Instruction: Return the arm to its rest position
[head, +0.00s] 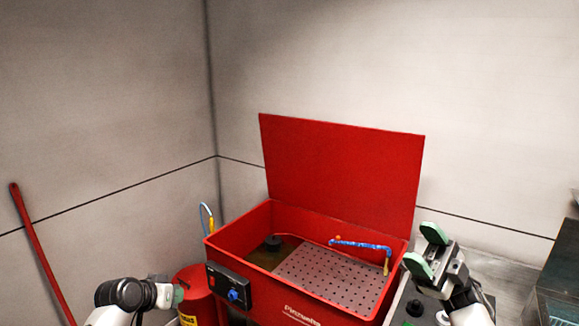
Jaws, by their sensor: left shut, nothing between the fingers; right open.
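My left arm comes in at the bottom left, and my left gripper (180,292) shows as a small greenish tip beside a red canister. It is shut and holds nothing; its fingers are small and partly hidden. My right gripper (425,250) is at the lower right, with its two green-padded fingers spread apart and empty. It appears in front of the right edge of a red parts washer (311,301).
The washer's red lid (341,172) stands open. A blue spout (360,245) reaches over its perforated tray (325,276). The red canister (198,296) stands left of it. A red pole (42,255) leans at the left wall. Dark equipment (560,280) stands at the right edge.

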